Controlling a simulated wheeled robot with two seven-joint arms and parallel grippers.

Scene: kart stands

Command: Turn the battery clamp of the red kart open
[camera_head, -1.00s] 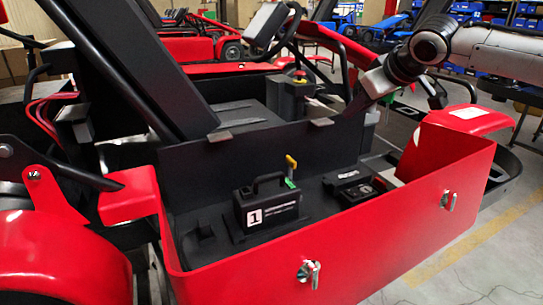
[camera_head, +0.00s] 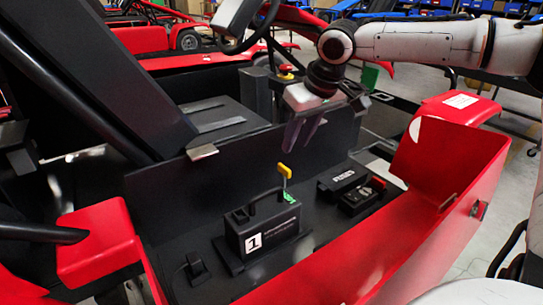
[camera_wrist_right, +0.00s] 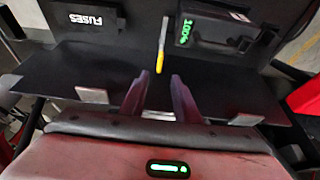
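The black battery (camera_head: 268,232) with a "1" label sits in the red kart's open bay. The battery clamp is a small yellow-tipped lever (camera_head: 285,171), standing upright at the battery's far right side with green at its foot. It also shows in the right wrist view (camera_wrist_right: 160,57). My right gripper (camera_head: 297,147) points down, open and empty, above and behind the clamp, apart from it. In the right wrist view its two fingers (camera_wrist_right: 161,77) are apart, with the clamp just beyond their tips. My left gripper is not in view.
A black fuse box (camera_head: 342,182) stands right of the battery, also seen in the right wrist view (camera_wrist_right: 88,20). The red front wall (camera_head: 425,235) and black rear panel (camera_head: 165,195) bound the bay. Other karts stand behind.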

